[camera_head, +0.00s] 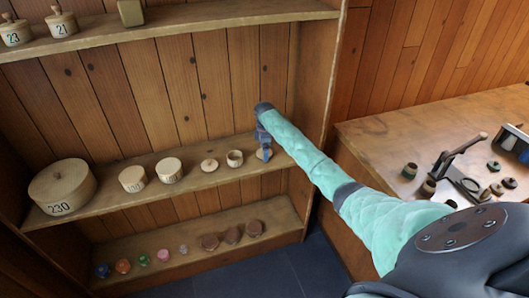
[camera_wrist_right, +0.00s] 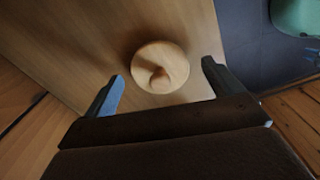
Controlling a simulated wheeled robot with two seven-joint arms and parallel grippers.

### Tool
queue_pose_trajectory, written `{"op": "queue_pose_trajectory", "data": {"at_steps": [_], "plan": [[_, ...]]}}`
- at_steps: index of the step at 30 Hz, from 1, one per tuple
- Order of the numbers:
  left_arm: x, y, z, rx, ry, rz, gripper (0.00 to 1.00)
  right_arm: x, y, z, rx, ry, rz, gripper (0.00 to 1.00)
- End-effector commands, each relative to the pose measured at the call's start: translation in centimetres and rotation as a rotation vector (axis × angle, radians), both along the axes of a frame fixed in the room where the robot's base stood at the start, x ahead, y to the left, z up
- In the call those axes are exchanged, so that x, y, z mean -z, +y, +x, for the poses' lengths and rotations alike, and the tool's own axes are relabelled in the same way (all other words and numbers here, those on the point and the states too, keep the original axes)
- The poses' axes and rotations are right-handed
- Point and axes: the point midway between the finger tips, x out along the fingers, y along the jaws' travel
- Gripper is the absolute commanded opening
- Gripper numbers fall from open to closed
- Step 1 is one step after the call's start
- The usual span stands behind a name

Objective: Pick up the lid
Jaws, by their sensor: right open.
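A round pale wooden lid with a small knob (camera_wrist_right: 160,67) lies on the middle shelf. In the right wrist view it sits between the two fingers of my right gripper (camera_wrist_right: 162,74), which is open, with a gap on both sides. In the head view my right gripper (camera_head: 263,141) reaches down over the right part of the middle shelf, and the lid (camera_head: 264,155) is partly hidden by it. My left gripper is not in view.
Left of the lid stand a small open wooden pot (camera_head: 235,158), another knobbed lid (camera_head: 209,165), and numbered round boxes, the largest marked 230 (camera_head: 62,187). The shelf unit's right side wall (camera_head: 320,95) is close to my arm. A workbench (camera_head: 390,133) with tools stands right.

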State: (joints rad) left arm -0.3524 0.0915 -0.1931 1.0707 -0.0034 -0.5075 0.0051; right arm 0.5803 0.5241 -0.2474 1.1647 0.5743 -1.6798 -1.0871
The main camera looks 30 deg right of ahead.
Motion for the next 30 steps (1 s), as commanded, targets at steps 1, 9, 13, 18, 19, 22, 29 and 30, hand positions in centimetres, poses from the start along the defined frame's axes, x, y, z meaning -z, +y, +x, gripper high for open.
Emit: {"op": "queue_pose_trajectory", "data": {"at_steps": [1,9,13,18,19,22,29,30], "plan": [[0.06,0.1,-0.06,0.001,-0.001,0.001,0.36,0.14,0.03,-0.02,0.0,0.001,0.0,0.92],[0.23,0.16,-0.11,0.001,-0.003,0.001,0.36,0.36,0.01,0.0,0.0,0.0,0.0,0.92],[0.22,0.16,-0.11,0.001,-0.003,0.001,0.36,0.35,0.01,0.0,0.0,0.0,0.0,0.68],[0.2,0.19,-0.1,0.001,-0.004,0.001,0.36,0.33,0.0,0.0,0.0,0.0,0.0,0.44],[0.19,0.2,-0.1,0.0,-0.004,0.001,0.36,0.33,0.01,0.0,0.0,0.0,0.0,0.44],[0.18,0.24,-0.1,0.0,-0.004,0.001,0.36,0.32,0.0,0.0,0.0,-0.001,0.0,0.44],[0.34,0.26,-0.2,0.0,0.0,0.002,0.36,0.2,-0.02,0.02,0.0,-0.001,0.0,0.44],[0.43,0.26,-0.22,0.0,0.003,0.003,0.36,0.08,-0.03,0.03,0.0,-0.001,0.0,0.44]]}}
